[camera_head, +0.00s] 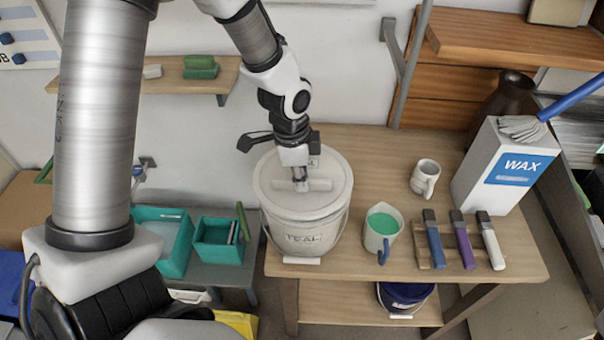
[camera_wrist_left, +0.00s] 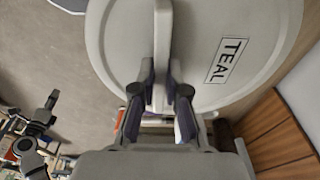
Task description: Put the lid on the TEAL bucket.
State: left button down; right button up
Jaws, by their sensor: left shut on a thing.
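The white bucket (camera_head: 325,238) with a TEAL label on its front stands on the wooden bench. A round pale grey lid (camera_head: 330,168) lies over its top, looking level and centred. I cannot tell whether it is fully pressed down. My left gripper (camera_head: 301,184) points down over the lid and is shut on its raised bar handle. In the left wrist view, the two fingers (camera_wrist_left: 161,88) close on both sides of the handle (camera_wrist_left: 162,45). A TEAL label (camera_wrist_left: 226,60) shows on the lid there. The right gripper is not clearly in view.
On the bench (camera_head: 375,155), right of the bucket, are a jug of green glaze (camera_head: 382,232), a white mug (camera_head: 425,177), several brushes (camera_head: 463,240) and a WAX box (camera_head: 505,165). A dark blue bucket (camera_head: 405,297) sits on the lower shelf. Teal bins (camera_head: 218,240) stand left.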

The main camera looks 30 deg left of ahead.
pick_arm(q)
jog(key=shift+w+f, duration=0.2)
jog(key=shift+w, duration=0.5)
jog(key=shift+s+r+p, duration=0.1)
jog(key=shift+s+p, duration=0.2)
jog(key=shift+p, duration=0.05)
pick_arm(e)
jog(key=shift+w+r, duration=0.25)
pick_arm(q)
jog(key=shift+w, duration=0.25)
pick_arm(e)
jog(key=shift+w+f, duration=0.1)
jog(key=shift+w, duration=0.1)
pick_arm(q)
jog(key=shift+s, duration=0.15)
pick_arm(e)
jog(key=shift+s, duration=0.1)
pick_arm(q)
jog(key=shift+s+f, duration=0.2)
jog(key=shift+f, duration=0.1)
pick_arm(e)
jog(key=shift+f, duration=0.1)
pick_arm(q)
jog(key=shift+w+f, duration=0.15)
jog(key=shift+f, duration=0.45)
